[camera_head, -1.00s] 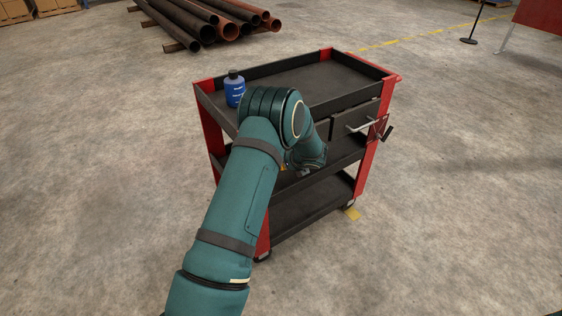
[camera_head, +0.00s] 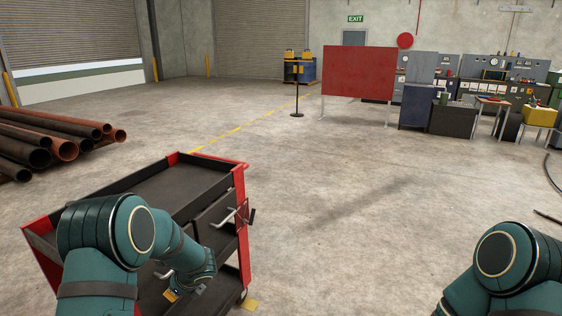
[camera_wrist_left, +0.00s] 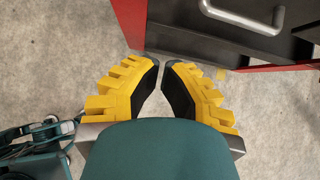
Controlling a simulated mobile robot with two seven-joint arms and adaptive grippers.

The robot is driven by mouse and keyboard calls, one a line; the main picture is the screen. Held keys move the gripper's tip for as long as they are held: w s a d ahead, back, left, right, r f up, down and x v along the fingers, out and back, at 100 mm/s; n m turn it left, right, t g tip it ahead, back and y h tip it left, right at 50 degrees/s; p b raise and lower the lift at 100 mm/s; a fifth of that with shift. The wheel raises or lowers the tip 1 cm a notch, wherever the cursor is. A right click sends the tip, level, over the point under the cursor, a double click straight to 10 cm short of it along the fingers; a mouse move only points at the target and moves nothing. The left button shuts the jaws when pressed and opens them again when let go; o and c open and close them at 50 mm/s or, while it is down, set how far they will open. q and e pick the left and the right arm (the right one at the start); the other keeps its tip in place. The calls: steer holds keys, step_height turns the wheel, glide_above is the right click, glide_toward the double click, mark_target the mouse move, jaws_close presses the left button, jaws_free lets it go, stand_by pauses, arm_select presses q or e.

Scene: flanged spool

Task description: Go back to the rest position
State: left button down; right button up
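My left arm (camera_head: 105,238) comes in at the lower left of the head view and reaches over the near side of the cart. A bit of my left gripper (camera_head: 171,294) shows yellow low beside the cart. In the left wrist view, its yellow fingers (camera_wrist_left: 160,65) lean together, tips almost meeting, with nothing seen between them. They point toward the cart's red and black side. My right arm (camera_head: 505,258) shows at the lower right, with its gripper out of view. No flanged spool is visible.
The red and black cart (camera_head: 185,183) stands at the lower left, its top mostly bare. A drawer handle (camera_wrist_left: 243,20) is near my left fingertips. Pipes (camera_head: 60,140) lie at left. A red panel (camera_head: 358,70) stands behind. The middle floor is open.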

arm_select(q)
steer(key=s+d+f+n+g+h, duration=0.1)
steer(key=s+d+f+n+h, duration=0.35)
steer(key=s+d, duration=0.3)
steer(key=s+d+f+n+g+h, duration=0.2)
steer(key=s+d+f+n+h, duration=0.15)
steer(key=s+d+f, duration=0.35)
steer(key=s+d+n+t+h, duration=0.2)
steer(key=s+d+n, duration=0.8)
steer(key=n, duration=0.5)
steer(key=shift+s+d+r+h, duration=0.3)
steer(key=shift+s+d+h, duration=0.1)
steer(key=shift+h, duration=0.3)
steer(key=shift+w, duration=0.15)
